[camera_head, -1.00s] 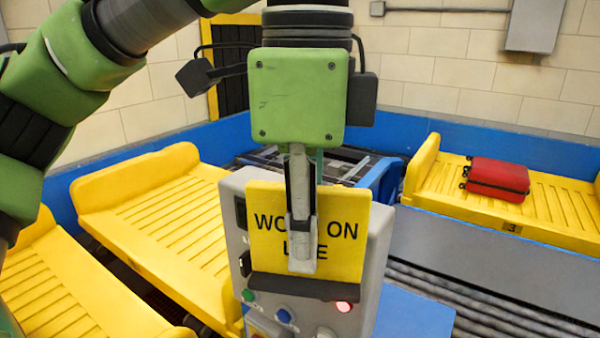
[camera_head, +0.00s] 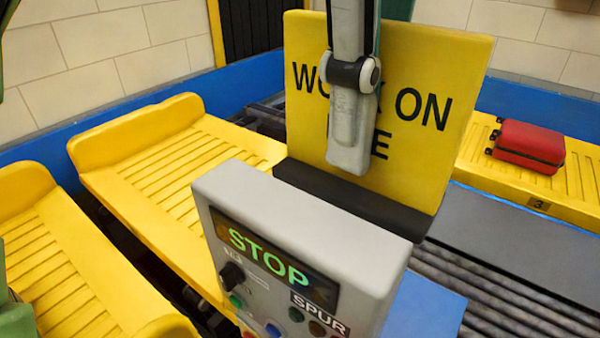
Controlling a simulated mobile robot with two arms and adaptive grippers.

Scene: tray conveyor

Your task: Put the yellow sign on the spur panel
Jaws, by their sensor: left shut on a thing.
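The yellow sign (camera_head: 420,150), lettered in black with part of the words hidden by my finger, has a black strip along its bottom edge. My left gripper (camera_head: 348,150) is shut on the sign, with one finger down its front face. The spur panel (camera_head: 375,262) is a grey box with a lit green STOP display, knobs, buttons and a SPUR label. The sign stands slightly tilted at the panel's top edge, its black strip overlapping that edge in view. I cannot tell whether they touch. My right gripper is not in view.
Yellow slatted trays (camera_head: 150,190) fill the left side. A red suitcase (camera_head: 527,146) lies on a yellow tray (camera_head: 575,190) at the right. Dark rollers (camera_head: 500,290) run in front of it. A blue wall (camera_head: 50,140) runs behind.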

